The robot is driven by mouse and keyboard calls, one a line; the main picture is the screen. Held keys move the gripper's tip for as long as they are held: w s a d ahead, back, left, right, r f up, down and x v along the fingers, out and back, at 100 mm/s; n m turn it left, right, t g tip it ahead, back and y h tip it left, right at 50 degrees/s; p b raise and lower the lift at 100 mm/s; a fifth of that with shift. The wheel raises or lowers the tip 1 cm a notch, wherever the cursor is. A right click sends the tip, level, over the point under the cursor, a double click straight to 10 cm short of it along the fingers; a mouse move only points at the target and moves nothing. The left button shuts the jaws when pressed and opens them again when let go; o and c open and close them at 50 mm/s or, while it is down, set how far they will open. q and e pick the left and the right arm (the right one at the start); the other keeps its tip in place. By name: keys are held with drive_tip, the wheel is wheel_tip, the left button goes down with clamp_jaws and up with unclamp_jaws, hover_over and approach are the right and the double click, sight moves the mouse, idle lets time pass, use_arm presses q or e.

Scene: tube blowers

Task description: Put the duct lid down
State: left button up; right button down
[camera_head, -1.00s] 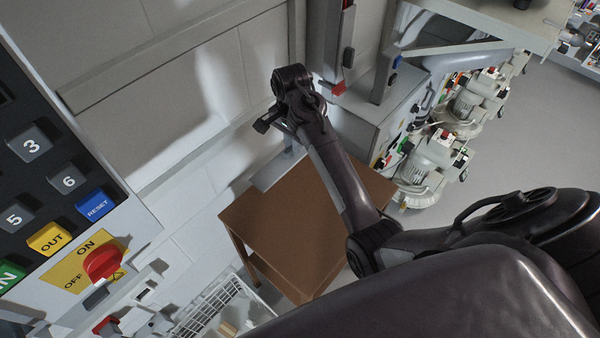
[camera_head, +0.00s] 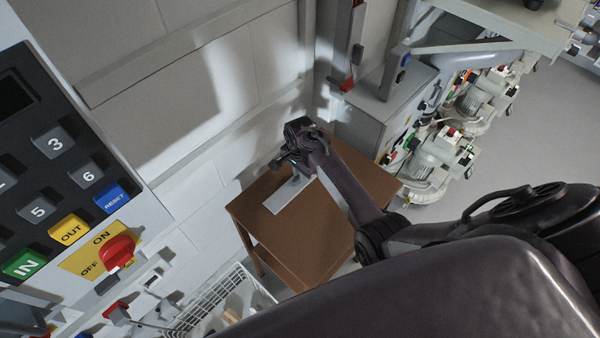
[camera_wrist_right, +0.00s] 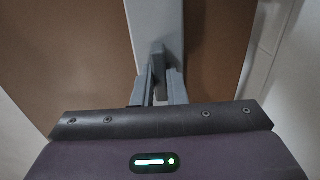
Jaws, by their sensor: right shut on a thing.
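The duct lid is a flat light-grey plate (camera_head: 288,196) over the brown table (camera_head: 290,240) in the head view. My right gripper (camera_head: 287,164) is at the lid's far end, above the table's back left part. In the right wrist view, the gripper (camera_wrist_right: 158,92) is shut on a raised grey part of the lid, and the pale lid plate (camera_wrist_right: 150,20) runs away from it over the brown surface. I cannot tell whether the lid touches the table. My left gripper is not in view.
A control panel (camera_head: 60,170) with buttons and a red switch (camera_head: 118,250) stands at the left. A white wire basket (camera_head: 215,300) is below it. The wall is close behind the table. Grey machines (camera_head: 440,155) stand to the right. The table's front is clear.

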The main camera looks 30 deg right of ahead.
drive_tip(key=shift+f, duration=0.1)
drive_tip(key=c, duration=1.5)
unclamp_jaws()
drive_tip(key=shift+o, duration=0.2)
drive_tip(key=shift+r, duration=0.2)
wheel_tip(320, 180, up, 12)
drive_tip(key=b, duration=0.1)
drive_tip(key=shift+f, duration=0.1)
